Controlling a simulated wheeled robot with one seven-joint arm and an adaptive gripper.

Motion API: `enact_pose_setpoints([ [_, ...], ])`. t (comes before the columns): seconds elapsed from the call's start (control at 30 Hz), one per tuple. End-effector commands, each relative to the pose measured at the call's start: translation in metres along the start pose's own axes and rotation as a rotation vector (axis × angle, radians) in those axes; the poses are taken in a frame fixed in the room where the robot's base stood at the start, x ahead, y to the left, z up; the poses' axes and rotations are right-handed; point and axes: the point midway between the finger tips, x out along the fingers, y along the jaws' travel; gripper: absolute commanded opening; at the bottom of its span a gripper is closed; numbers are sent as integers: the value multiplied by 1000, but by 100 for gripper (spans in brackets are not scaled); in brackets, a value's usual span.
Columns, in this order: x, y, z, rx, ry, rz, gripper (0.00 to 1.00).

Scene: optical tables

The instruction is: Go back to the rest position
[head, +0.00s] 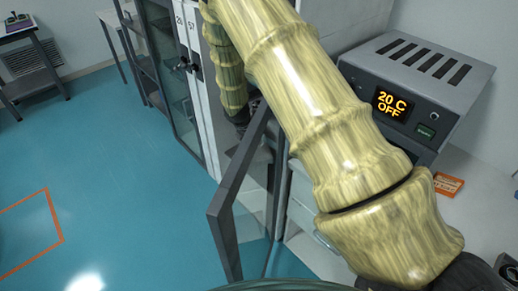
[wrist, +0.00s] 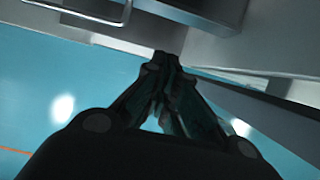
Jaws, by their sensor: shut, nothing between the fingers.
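My gripper (wrist: 165,60) shows in the wrist view with its dark fingers together and nothing between them. Its tips point toward a grey cabinet front and lie close to it in the picture; I cannot tell the gap. In the head view my arm crosses from the top middle to the lower right, and the gripper itself does not show there.
A framed glass door (head: 228,215) stands open beside my arm. A metal handle (wrist: 85,12) is near the gripper. Blue floor (head: 110,165) is open at left.

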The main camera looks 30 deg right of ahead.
Motion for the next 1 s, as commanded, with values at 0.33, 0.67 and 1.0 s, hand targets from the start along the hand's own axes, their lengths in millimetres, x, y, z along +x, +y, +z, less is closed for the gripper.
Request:
enact_pose_setpoints([
  [0.33, -37, 0, -1, 0, 0, 1, 0],
  [0.67, -47, 0, 0, -1, 0, 0, 0],
  [1.0, -134, 43, 19, 129, 19, 108, 0],
])
